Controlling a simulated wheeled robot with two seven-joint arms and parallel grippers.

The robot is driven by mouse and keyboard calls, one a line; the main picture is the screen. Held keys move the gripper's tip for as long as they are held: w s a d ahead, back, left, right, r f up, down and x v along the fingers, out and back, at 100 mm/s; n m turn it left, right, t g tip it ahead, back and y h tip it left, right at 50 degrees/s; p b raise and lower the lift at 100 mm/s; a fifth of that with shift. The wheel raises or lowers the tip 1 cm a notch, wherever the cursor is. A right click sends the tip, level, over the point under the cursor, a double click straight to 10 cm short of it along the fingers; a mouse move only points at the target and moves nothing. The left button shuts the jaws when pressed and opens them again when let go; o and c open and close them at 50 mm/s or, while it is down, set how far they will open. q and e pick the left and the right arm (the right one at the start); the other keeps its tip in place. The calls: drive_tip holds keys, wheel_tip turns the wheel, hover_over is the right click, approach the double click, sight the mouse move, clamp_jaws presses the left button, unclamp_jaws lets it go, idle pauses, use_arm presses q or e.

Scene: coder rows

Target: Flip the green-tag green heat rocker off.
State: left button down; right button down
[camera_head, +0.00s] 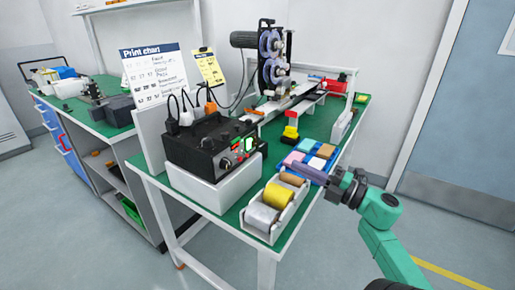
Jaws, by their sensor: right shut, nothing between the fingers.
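A black control box (205,147) with knobs and small lit switches stands on a white block at the front left of the green-topped table. A lit green rocker (249,143) shows on its front panel, beside a red one (236,147). The tags are too small to read, and I cannot tell the rocker's tilt. My right gripper (296,167) is shut and empty, to the right of the box and apart from it. Its fingers point left above the ink pads. My left gripper is not in view.
A holder with grey and yellow rolls (263,217) sits at the table's front edge, below my right gripper. Coloured pads (326,151) in a blue tray lie behind the gripper. A printing machine (272,60) stands farther back.

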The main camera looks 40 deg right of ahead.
sight(250, 142)
drive_tip(key=p+x, duration=0.1)
drive_tip(key=x, duration=1.2)
drive_tip(key=shift+w, duration=0.15)
